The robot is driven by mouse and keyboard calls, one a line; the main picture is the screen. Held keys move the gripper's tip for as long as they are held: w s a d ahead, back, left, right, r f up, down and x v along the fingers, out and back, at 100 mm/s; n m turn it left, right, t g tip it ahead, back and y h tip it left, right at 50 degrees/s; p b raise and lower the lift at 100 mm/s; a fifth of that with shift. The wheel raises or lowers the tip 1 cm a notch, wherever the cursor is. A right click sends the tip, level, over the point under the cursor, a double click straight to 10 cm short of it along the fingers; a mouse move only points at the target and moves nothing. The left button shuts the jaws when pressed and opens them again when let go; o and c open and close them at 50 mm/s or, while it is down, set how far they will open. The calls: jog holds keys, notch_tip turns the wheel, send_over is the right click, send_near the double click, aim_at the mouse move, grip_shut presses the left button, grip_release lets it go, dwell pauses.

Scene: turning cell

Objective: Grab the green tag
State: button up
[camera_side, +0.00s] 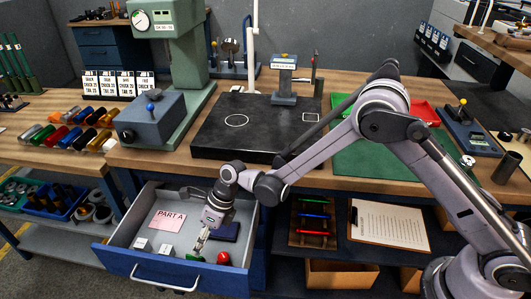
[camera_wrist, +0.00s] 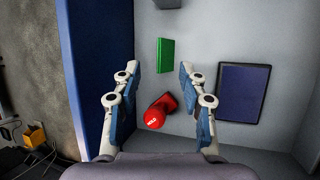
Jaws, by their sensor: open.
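The green tag (camera_wrist: 165,55) is a flat green rectangle on the light floor of the open drawer (camera_side: 120,262). It lies beyond my fingertips in the wrist view, near the middle at the top. In the side view a bit of green (camera_side: 195,257) shows on the drawer floor just below my gripper (camera_side: 201,243). In the wrist view my gripper (camera_wrist: 158,75) is open, with its two fingers apart and nothing held. I cannot tell the exact height of the fingertips above the floor.
A dark blue pad (camera_wrist: 243,92) lies to the right. The blue drawer wall (camera_wrist: 98,60) is at left. A pink PART A card (camera_side: 168,220) and two white blocks (camera_side: 141,243) share the drawer.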

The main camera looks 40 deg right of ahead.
aim_at(195, 259)
jog(key=shift+w+x, duration=0.2)
jog(key=shift+x, duration=1.2)
jog(key=shift+w+x, duration=0.2)
jog(key=shift+x, duration=1.15)
jog(key=shift+r, duration=0.1)
jog(key=c, duration=0.8)
